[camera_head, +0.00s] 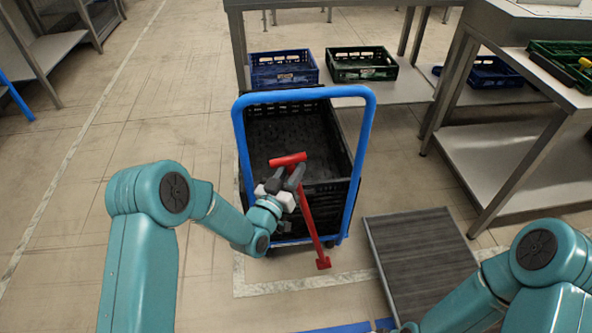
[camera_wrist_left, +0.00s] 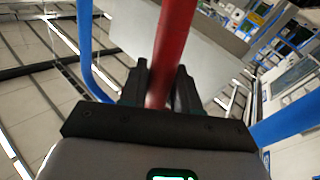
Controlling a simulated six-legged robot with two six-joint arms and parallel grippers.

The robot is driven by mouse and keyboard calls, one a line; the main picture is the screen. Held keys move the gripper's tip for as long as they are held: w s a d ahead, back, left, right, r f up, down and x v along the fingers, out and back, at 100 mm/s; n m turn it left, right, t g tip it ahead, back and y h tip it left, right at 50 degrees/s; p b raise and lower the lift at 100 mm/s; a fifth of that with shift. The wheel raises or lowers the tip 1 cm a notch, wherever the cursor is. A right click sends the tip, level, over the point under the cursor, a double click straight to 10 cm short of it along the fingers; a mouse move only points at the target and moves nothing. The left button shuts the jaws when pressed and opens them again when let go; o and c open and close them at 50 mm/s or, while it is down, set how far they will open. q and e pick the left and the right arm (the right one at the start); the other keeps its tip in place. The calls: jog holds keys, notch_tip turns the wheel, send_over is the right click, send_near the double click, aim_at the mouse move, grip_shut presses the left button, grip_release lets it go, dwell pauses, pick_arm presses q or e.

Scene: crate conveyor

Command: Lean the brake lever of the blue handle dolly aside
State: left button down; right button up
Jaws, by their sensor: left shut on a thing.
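The dolly's blue handle (camera_head: 240,150) stands upright as a tall loop in the middle of the head view. The red brake lever (camera_head: 312,230) is in front of it, with a crossbar at its top and a red foot near the floor. The lever tilts, its top to the left of its foot. My left gripper (camera_head: 291,181) is shut on the lever just below the crossbar. In the left wrist view the red lever (camera_wrist_left: 172,50) runs between the two dark fingers (camera_wrist_left: 160,88). My right arm shows at the lower right; its gripper is not clearly visible.
A black crate (camera_head: 330,192) sits on the dolly behind the handle. A grey ribbed plate (camera_head: 420,255) lies on the floor to the right. A blue crate (camera_head: 283,82) and a green crate (camera_head: 362,76) stand at the back. A metal table (camera_head: 500,140) is at the right. Floor at left is clear.

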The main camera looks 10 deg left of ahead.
pick_arm(q)
jog(key=c, duration=1)
grip_release()
jog(key=shift+w+a+y, duration=0.1)
jog(key=shift+a+y, duration=0.3)
jog(key=shift+a, duration=0.2)
jog(key=shift+o, duration=0.2)
jog(key=shift+a+n, duration=0.1)
jog(key=shift+n, duration=0.2)
jog(key=shift+d, duration=0.2)
jog(key=v, duration=1.6)
jog(key=shift+f, duration=0.25)
jog(key=shift+a, duration=0.15)
